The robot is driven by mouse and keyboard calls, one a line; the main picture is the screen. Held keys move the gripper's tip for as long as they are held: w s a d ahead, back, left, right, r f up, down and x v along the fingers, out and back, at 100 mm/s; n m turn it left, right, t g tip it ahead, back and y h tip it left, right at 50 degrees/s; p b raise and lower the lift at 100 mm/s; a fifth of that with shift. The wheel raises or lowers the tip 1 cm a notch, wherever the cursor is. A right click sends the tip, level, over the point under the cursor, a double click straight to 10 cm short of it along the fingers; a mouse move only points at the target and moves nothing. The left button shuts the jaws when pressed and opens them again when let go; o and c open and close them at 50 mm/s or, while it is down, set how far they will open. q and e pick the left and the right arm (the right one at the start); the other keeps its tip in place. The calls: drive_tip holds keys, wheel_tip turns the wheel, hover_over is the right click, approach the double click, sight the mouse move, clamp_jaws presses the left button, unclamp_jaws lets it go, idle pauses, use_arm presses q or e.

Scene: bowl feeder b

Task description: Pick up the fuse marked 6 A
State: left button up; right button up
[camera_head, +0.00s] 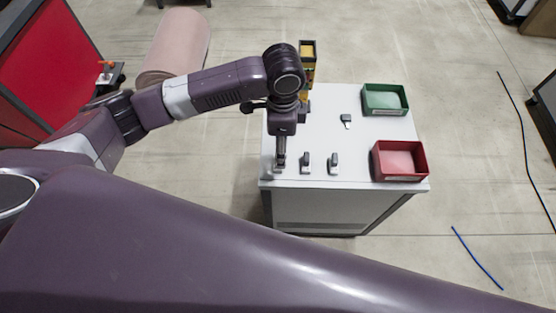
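A white-topped table (369,142) carries small grey pieces that may be the fuses. One piece (306,163) stands near the front edge, and a similar one (334,162) stands to its right. Another small grey piece (346,119) lies farther back. No marking is legible, so I cannot tell which is 6 A. My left gripper (281,161) points down at the front left of the table, left of the two front pieces. A grey shape shows at its fingertips, but the fingers' opening and any grip are too small to tell. My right gripper is not in view.
A green bin (385,110) stands at the table's back right and a red bin (376,165) at its front right. A yellow and black upright object (308,58) stands at the back left, behind my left wrist. The table's middle is mostly clear.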

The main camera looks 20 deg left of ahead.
use_arm(q)
drive_tip(key=shift+a+f, duration=0.1)
drive_tip(key=shift+f, duration=0.85)
drive_tip(key=f, duration=0.1)
drive_tip(key=f+p, duration=0.1)
drive_tip(key=f, duration=0.2)
drive_tip(key=shift+a+f+p, duration=0.3)
drive_tip(key=shift+a, duration=0.1)
drive_tip(key=shift+f, duration=0.3)
drive_tip(key=shift+c, duration=0.4)
drive_tip(key=c, duration=1.2)
drive_tip(key=shift+w+r, duration=0.1)
